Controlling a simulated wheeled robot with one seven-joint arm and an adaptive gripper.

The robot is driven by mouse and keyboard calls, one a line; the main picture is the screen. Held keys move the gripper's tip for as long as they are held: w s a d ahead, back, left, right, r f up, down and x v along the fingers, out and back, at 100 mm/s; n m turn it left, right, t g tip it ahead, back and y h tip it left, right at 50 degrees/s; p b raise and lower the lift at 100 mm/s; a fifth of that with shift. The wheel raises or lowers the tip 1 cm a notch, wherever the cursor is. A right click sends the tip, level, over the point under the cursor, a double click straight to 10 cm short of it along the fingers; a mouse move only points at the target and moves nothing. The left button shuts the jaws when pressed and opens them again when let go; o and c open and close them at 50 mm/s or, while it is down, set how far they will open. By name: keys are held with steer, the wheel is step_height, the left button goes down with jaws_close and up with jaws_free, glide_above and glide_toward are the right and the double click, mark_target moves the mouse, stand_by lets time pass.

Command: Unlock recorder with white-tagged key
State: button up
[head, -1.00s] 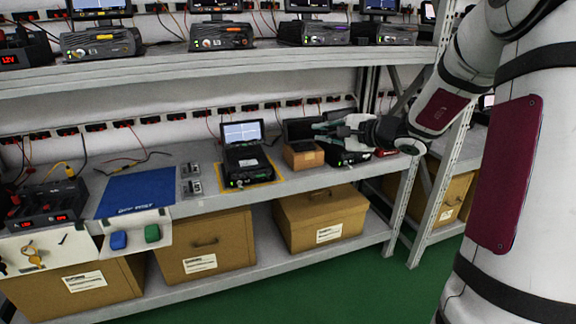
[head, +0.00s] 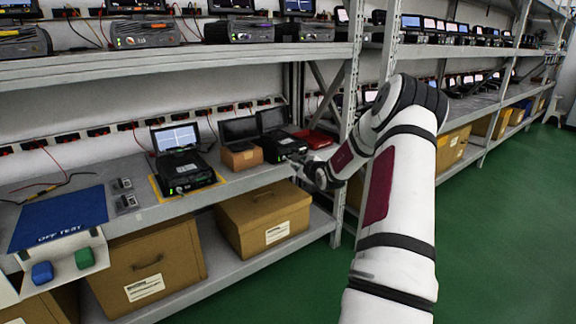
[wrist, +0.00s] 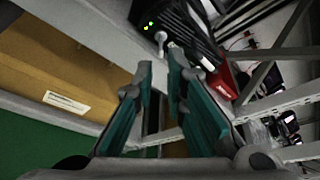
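A black recorder (head: 280,147) with a raised dark screen stands on the middle shelf just beyond my gripper. In the wrist view its black front (wrist: 160,17) shows two green lights. A small pale rounded piece (wrist: 161,38) sits at that front, just past my fingertips; I cannot tell whether it is the white-tagged key. In the head view my gripper (head: 296,165) is at the shelf's front edge, partly hidden by my wrist.
Another recorder (head: 183,170) with a lit screen stands in a yellow outline to the left. A small cardboard box (head: 241,157) lies between them. A red item (head: 315,138) is right of the near recorder. A rack post (head: 345,125) stands close to my arm.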

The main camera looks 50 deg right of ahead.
steer(key=b, duration=0.2)
glide_toward(286, 157)
steer(key=x, duration=0.4)
steer(key=shift+w+a+f, duration=0.1)
steer(key=shift+w+f, duration=0.25)
steer(key=shift+f, duration=0.15)
steer(key=shift+c, duration=0.4)
jaws_close()
